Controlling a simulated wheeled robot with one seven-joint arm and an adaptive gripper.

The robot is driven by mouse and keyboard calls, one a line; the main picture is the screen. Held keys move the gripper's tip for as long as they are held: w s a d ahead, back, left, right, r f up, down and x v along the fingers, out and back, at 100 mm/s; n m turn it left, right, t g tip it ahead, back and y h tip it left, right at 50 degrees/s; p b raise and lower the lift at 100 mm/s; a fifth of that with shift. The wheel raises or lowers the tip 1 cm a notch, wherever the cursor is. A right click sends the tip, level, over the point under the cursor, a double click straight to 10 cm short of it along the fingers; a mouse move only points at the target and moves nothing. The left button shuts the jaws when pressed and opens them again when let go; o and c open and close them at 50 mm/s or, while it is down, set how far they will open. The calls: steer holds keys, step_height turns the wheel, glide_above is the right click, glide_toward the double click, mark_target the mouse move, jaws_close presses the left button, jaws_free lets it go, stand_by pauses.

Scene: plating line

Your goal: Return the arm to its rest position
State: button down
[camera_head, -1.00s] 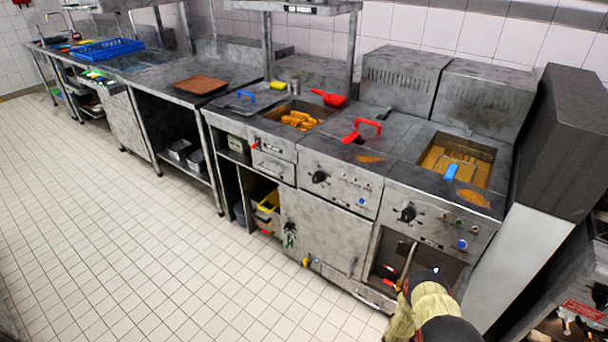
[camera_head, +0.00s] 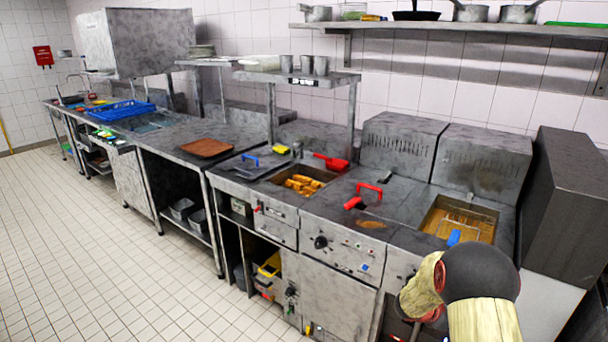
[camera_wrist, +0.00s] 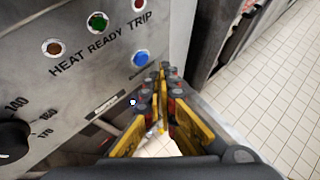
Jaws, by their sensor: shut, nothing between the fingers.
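My gripper (camera_wrist: 163,100) shows in the wrist view with its yellow and dark fingers together, shut and empty. It is in front of the fryer's control panel (camera_wrist: 80,75), which has a black knob (camera_wrist: 13,140), indicator lights and a blue button (camera_wrist: 140,58). It points along the front of the fryer, with floor tiles seen beyond and between the finger links. In the head view my arm rises at the lower right, in front of the right fryer (camera_head: 400,262). The fingers are hidden or out of frame there.
The right fryer's oil vat (camera_head: 462,218) holds a basket with a blue handle (camera_head: 454,237). A tall dark cabinet (camera_head: 565,195) stands close on the right. The tiled floor (camera_head: 110,260) at left is clear.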

steer(key=s+a+r+m+y+p, duration=0.1)
steer(key=s+a+r+m, duration=0.35)
steer(key=r, duration=0.35)
steer(key=s+a+r+m+y, duration=0.1)
steer(key=s+a+r+m, duration=0.25)
steer(key=s+r, duration=0.3)
steer(key=s+a+r+m+y+p, duration=0.15)
steer(key=s+a+r+m, duration=0.25)
steer(key=r, duration=0.5)
steer(key=s+a+r+m+t+y, duration=0.1)
steer(key=s+a+r+m+y, duration=0.2)
steer(key=s+a, duration=0.6)
steer(key=s+a+r+m+t+y, duration=0.2)
steer(key=s+a+r+m+y, duration=0.2)
steer(key=s+a, duration=0.5)
steer(key=shift+s+a+r+m+p, duration=0.2)
steer(key=shift+a+r+m+p, duration=0.1)
steer(key=shift+a+r+m, duration=0.6)
steer(key=shift+a+f+y, duration=0.1)
steer(key=shift+f+y, duration=0.15)
